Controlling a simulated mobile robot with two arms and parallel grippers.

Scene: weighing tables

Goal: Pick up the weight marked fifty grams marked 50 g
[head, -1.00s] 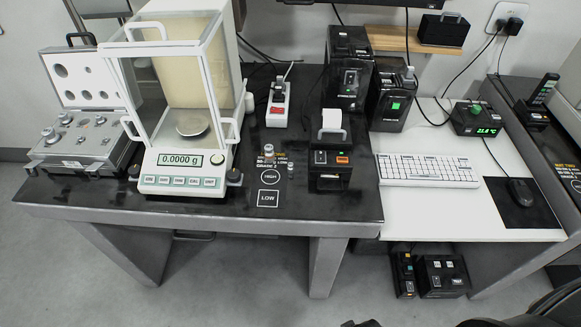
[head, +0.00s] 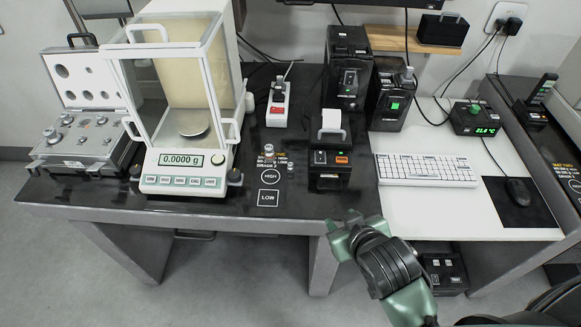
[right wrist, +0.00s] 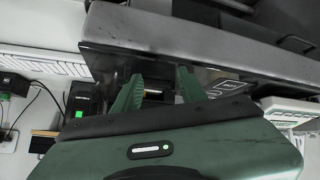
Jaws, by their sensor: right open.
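A silvery weight (head: 268,151) stands on the dark table just behind the HIGH mark. A smaller weight (head: 290,167) stands to its right. Several more metal weights sit in the open grey case (head: 92,158) at the left, one of them a knobbed weight (head: 50,133). The markings on the weights are too small to read, so I cannot tell which is 50 g. My right gripper (head: 343,233) is at the table's front edge, right of and nearer than the weights. Its green fingers stand apart and empty in the right wrist view (right wrist: 160,92). My left gripper is not in view.
A balance (head: 180,183) with a glass shield stands between the case and the loose weights, reading 0.0000 g. A black printer (head: 330,168) stands right of the weights. The dark table front around the LOW mark is clear.

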